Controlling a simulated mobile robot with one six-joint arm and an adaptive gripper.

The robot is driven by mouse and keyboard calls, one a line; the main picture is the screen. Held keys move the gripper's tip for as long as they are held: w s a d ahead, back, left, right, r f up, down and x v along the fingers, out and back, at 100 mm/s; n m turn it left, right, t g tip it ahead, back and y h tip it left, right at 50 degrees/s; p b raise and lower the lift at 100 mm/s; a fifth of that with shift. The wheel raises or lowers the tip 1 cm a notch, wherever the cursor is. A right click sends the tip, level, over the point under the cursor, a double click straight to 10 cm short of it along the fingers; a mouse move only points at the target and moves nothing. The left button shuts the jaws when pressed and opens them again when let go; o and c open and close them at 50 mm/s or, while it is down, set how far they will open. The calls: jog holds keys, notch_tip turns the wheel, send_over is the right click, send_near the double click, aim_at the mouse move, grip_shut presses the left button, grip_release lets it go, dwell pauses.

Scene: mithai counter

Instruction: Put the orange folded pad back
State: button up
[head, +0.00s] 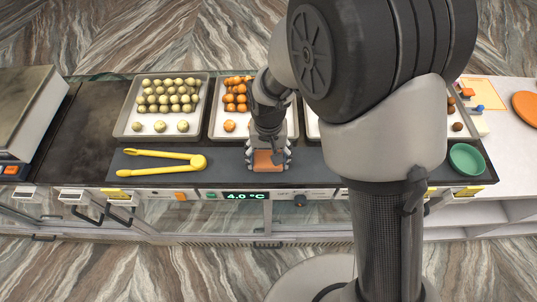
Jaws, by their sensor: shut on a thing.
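An orange-brown folded pad (267,160) is at the front of the dark counter top, in the middle of the head view. My gripper (268,158) points down over it, with a finger on each side, shut on the pad. I cannot tell whether the pad touches the counter or is just above it. My arm hides part of the counter to the right of the pad.
Yellow tongs (165,158) lie left of the gripper. Trays of pale sweets (126,126) and orange sweets (216,130) stand behind. A green bowl (466,159) is at the right. An orange round thing (525,107) and an orange-edged sheet (489,89) lie on the white surface, far right.

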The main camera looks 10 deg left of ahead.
aim_at(268, 158)
jog(key=shift+s+f, duration=0.1)
jog(key=shift+f, duration=0.05)
jog(key=o, duration=1)
notch_tip(268, 158, up, 12)
jog(key=d+r, duration=0.6)
jog(key=d, duration=0.1)
jog(key=s+d+r+m+t, duration=0.1)
jog(key=s+d+r+t, duration=0.1)
jog(key=s+d, duration=0.5)
jog(key=s+d+r+m+t, duration=0.1)
jog(key=s+d+r+t, duration=0.1)
jog(key=s+d+r, duration=0.2)
jog(key=s+d, duration=0.3)
jog(key=d, duration=0.2)
jog(key=shift+s+d+r+m+t, duration=0.2)
jog(key=shift+s+d+m+t, duration=0.1)
jog(key=shift+d, duration=0.1)
